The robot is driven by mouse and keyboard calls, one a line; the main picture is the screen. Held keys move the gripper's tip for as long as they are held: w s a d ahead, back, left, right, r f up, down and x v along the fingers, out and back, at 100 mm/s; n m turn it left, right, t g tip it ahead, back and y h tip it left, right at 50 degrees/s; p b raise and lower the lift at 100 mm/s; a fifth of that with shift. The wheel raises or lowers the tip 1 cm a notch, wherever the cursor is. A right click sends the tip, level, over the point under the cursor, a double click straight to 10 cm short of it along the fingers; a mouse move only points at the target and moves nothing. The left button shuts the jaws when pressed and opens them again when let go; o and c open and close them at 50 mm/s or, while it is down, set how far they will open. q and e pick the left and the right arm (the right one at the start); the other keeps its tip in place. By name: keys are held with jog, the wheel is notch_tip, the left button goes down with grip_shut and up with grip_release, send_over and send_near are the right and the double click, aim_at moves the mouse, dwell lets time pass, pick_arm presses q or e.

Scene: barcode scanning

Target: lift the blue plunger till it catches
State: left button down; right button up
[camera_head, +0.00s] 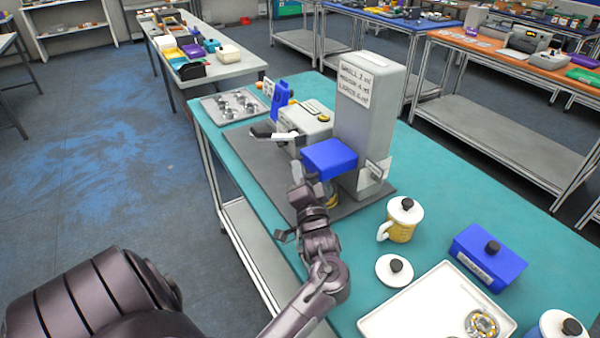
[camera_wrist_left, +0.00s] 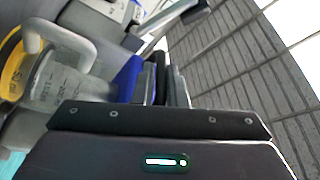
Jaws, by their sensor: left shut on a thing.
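The grey dispenser tower (camera_head: 362,115) stands on a dark mat and has a printed label listing small, medium and large amounts. The blue plunger (camera_head: 330,157) juts out from its front as a block. My left gripper (camera_head: 304,188) is at the front left side of the plunger, just below its top. In the left wrist view the fingers (camera_wrist_left: 165,84) are close together against a blue part (camera_wrist_left: 129,77), and I take them to be shut on the plunger. The exact contact is hidden. A clear container with a yellow band (camera_wrist_left: 62,78) stands beside the gripper. My right gripper is out of view.
A grey machine (camera_head: 306,126) and a metal tray of round parts (camera_head: 232,106) are beyond the tower. A yellow mug with a lid (camera_head: 402,229), a blue lidded box (camera_head: 488,262) and a white tray (camera_head: 400,316) lie on the near right. The teal table's left edge is close to my arm.

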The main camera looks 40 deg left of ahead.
pick_arm(q)
notch_tip(320, 180, up, 11)
jog(key=p, duration=0.9)
jog(key=shift+p, duration=0.4)
jog(key=shift+w+r, duration=0.1)
jog(key=shift+r, duration=0.05)
jog(key=c, duration=1.6)
grip_release()
jog(key=shift+r, duration=0.1)
jog(key=shift+o, duration=0.6)
jog(key=b+v, duration=0.3)
jog(key=v, duration=0.5)
